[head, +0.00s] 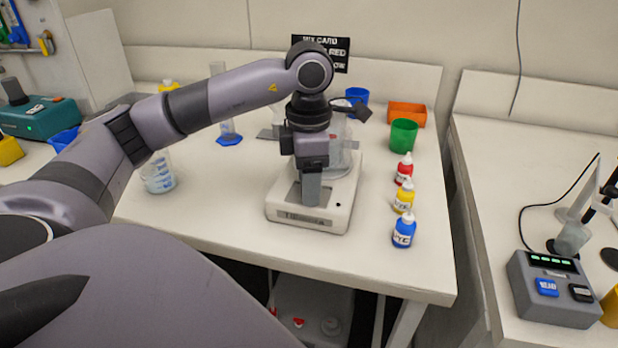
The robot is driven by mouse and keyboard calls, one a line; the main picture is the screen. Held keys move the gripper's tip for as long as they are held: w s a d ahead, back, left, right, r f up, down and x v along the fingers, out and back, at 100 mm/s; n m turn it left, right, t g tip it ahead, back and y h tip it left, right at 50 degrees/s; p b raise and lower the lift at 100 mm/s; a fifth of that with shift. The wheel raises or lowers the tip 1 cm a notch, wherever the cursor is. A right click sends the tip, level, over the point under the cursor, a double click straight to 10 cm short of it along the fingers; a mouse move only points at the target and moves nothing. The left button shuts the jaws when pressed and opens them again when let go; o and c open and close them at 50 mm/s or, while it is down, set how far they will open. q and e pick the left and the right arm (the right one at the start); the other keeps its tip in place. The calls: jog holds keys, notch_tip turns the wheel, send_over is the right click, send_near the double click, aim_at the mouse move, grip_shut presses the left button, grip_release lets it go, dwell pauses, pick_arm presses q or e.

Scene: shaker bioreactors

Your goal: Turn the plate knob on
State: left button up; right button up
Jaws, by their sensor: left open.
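The white stirring plate (283,213) stands near the front of the middle bench, with a dark label strip along its front face. A small dark round spot (339,204) shows at its front right; I cannot tell whether this is the knob. A clear glass vessel (346,160) stands on the plate, partly hidden behind my gripper. My left gripper (311,198) points down over the front of the plate, left of the dark spot. It is open with nothing visible in it. It hides part of the plate's top and front. My right gripper is out of view.
Red (404,168), yellow (404,197) and blue (404,231) dye bottles stand right of the plate. A glass beaker (158,176) stands left. The front right bench corner is clear.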

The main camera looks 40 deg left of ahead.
pick_arm(q)
jog(key=c, duration=1.1)
jog(key=shift+o, duration=0.2)
